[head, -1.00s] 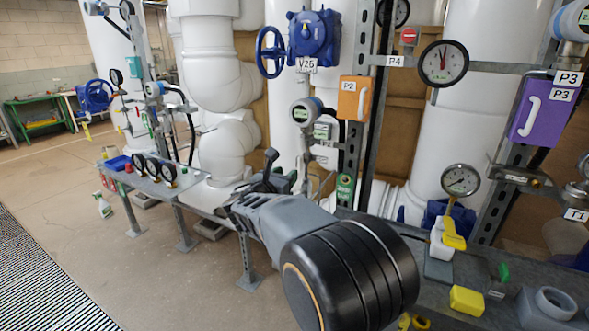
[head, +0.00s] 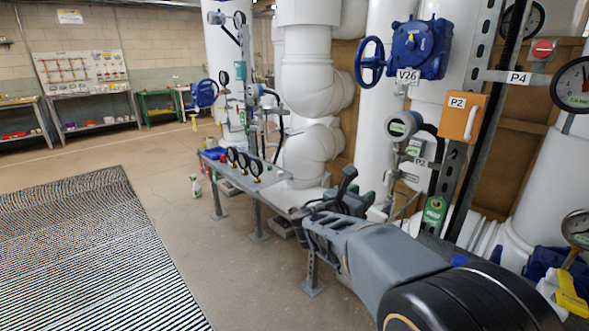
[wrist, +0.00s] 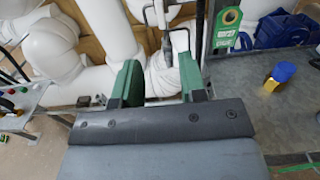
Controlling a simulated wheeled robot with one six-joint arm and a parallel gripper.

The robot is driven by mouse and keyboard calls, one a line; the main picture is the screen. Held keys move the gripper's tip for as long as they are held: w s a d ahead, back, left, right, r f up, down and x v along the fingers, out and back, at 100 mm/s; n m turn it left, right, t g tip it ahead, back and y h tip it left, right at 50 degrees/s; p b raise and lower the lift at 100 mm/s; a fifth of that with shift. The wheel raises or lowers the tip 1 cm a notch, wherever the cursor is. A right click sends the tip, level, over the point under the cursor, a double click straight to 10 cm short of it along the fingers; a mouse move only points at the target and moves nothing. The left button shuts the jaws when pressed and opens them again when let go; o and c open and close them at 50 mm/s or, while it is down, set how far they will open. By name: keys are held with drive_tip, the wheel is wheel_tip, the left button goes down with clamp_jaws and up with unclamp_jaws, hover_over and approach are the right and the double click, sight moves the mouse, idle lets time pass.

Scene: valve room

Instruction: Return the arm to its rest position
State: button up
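My arm reaches in from the lower right of the head view, and my gripper (head: 340,190) points away from me over the grey bench with pipes behind it. In the wrist view the two green fingers of my gripper (wrist: 160,80) stand apart with nothing held between them. White pipe and a thin metal fitting show behind the gap. In the head view the fingertips are small and dark, partly hidden by my own wrist.
A blue valve (head: 415,50) labelled V26 and an orange box (head: 462,117) stand right of the gripper. A green tag (head: 434,212) hangs near my arm. Several gauges line a bench (head: 270,180) on the left. Open floor and a striped mat (head: 90,250) lie farther left.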

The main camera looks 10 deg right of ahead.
drive_tip(key=s+a+f+m+g+y+p, duration=0.3)
drive_tip(key=s+f+m+g+y, duration=0.35)
drive_tip(key=s+f+m, duration=0.5)
drive_tip(key=s+a+r+m+t+y+p, duration=0.1)
drive_tip(key=s+a+r+m+y+p, duration=0.6)
drive_tip(key=a+r+m+y+p, duration=0.2)
drive_tip(key=a+r+m+p, duration=0.1)
drive_tip(key=a+m, duration=0.1)
drive_tip(key=m, duration=0.1)
drive_tip(key=shift+a+t+p, duration=0.2)
drive_tip(key=shift+t+p, duration=0.15)
drive_tip(key=shift+p, duration=0.05)
idle(0.5)
